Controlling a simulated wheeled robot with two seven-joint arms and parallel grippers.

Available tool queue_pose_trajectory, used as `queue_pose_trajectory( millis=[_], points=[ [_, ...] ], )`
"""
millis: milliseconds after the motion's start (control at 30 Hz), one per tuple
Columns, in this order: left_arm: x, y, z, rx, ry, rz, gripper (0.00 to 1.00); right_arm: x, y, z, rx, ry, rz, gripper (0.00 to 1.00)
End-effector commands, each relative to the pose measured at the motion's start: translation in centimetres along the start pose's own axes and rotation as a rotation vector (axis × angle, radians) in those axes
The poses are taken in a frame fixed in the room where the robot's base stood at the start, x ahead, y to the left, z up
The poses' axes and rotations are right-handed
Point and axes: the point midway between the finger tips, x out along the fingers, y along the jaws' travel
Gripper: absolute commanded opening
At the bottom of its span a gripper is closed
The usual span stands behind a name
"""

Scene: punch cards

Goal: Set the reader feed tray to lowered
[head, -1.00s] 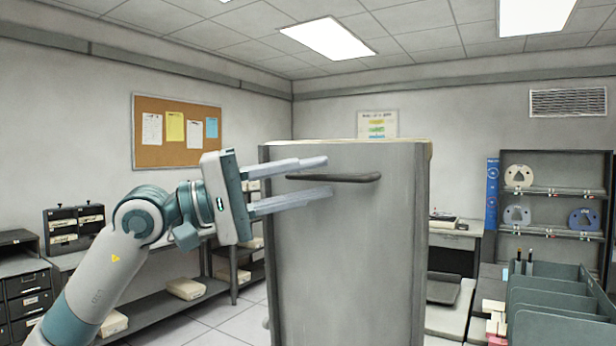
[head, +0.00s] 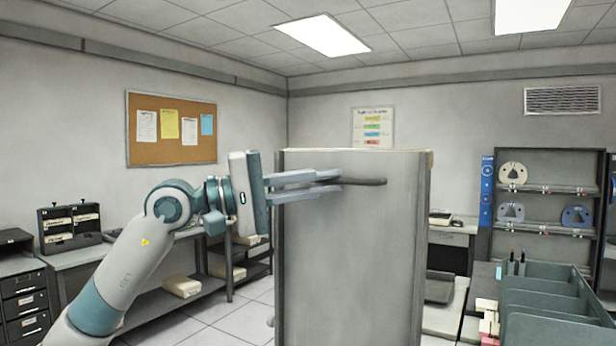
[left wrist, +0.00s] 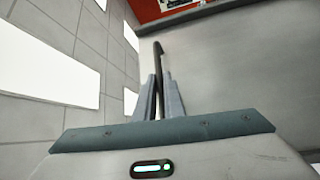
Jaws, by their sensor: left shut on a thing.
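The reader feed tray (head: 345,260) appears as a large upright grey panel in the middle of the head view. A dark bar handle (head: 365,182) runs across its upper part. My left gripper (head: 325,182) is shut on the left end of the handle. In the left wrist view the fingers (left wrist: 160,95) close on both sides of the dark handle (left wrist: 158,60), with the grey panel (left wrist: 240,80) to the right. The panel hides what is behind it. My right gripper is not in view.
A grey divided bin (head: 550,310) stands at the front right. Shelves with reels (head: 545,200) are at the back right. A low bench with boxes (head: 185,286) lies behind my left arm. Open floor (head: 240,322) shows left of the panel.

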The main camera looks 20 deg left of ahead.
Motion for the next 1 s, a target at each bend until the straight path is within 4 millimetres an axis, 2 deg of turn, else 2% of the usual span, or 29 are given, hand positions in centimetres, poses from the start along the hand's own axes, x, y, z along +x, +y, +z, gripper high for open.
queue_pose_trajectory(
  millis=[33, 200, 500, 1000],
  points=[
    [1.0, 0.4, -0.9, -0.017, -0.001, -0.012, 0.0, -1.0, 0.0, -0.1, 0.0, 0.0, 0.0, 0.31],
    [4.1, -0.3, -4.0, -0.067, 0.0, -0.062, 0.0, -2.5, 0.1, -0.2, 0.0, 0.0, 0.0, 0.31],
    [9.2, -2.6, -9.1, -0.113, 0.0, -0.107, 0.0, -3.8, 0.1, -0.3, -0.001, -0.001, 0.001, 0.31],
    [14.8, -5.9, -14.7, -0.11, 0.001, -0.104, 0.0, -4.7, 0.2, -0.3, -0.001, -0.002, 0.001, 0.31]
  ],
)
